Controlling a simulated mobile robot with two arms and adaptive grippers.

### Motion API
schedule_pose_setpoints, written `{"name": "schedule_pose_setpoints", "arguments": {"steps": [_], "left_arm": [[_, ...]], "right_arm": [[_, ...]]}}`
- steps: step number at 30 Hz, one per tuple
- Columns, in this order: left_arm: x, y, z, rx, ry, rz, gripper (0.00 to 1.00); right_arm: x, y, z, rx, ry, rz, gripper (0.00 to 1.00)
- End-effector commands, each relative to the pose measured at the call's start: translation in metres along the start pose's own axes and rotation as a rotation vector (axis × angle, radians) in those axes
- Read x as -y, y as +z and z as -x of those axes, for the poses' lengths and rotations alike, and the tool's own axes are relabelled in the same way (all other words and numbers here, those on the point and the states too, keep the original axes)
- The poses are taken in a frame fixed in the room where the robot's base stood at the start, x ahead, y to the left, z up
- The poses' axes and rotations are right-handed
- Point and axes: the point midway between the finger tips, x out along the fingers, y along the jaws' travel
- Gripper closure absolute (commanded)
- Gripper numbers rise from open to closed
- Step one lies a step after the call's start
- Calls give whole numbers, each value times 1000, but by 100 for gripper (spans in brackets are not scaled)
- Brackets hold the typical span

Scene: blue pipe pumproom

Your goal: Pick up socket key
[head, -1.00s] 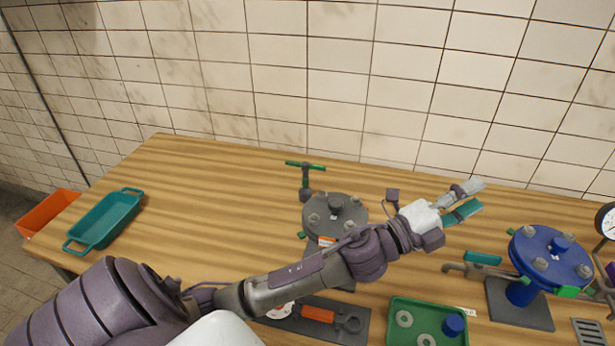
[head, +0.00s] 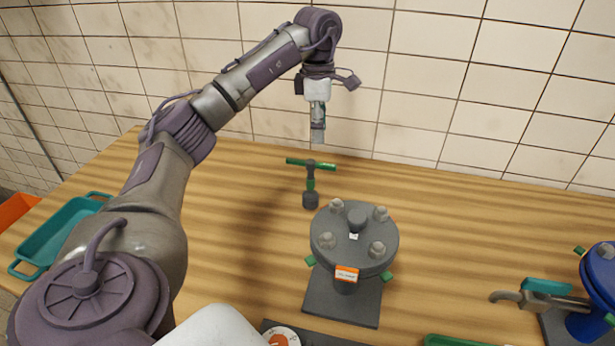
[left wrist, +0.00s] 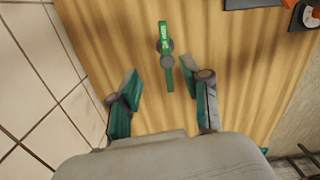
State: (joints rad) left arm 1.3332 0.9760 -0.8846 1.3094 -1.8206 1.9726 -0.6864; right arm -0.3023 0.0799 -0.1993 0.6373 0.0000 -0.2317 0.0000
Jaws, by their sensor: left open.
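The socket key (head: 311,184) is a T-shaped tool with a green crossbar and a dark socket end. It stands upright on the wooden table, behind and left of the grey flanged fixture. My left gripper (head: 317,138) points down above the key in the head view, with a gap between them. In the left wrist view the gripper (left wrist: 160,76) is open and empty, its two teal fingers spread. The key also shows there (left wrist: 166,55), seen from above, beyond and between the fingertips. My right gripper is not in view.
The grey flanged fixture (head: 355,240) with several bolts stands close to the key. A blue flanged fixture (head: 602,275) is at the right edge. A teal tray (head: 60,235) lies at the left. The tiled wall (head: 420,100) rises behind the table.

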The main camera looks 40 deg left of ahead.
Motion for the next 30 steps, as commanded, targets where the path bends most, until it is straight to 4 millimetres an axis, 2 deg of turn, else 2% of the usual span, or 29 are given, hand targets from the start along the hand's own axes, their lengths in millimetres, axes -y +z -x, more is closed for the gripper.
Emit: {"name": "schedule_pose_setpoints", "arguments": {"steps": [1, 4, 13, 23, 30], "left_arm": [[-1, -8, 1, -22, -1, 10, 52], [-1, -14, -6, -41, -5, 17, 52], [0, -16, -62, -40, -7, 16, 52], [2, -19, -90, -38, -6, 16, 52], [5, -23, -124, -37, -6, 15, 52]], "right_arm": [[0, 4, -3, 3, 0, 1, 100], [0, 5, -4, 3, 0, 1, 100], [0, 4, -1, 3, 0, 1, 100], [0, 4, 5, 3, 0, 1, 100], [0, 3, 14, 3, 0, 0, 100]]}}
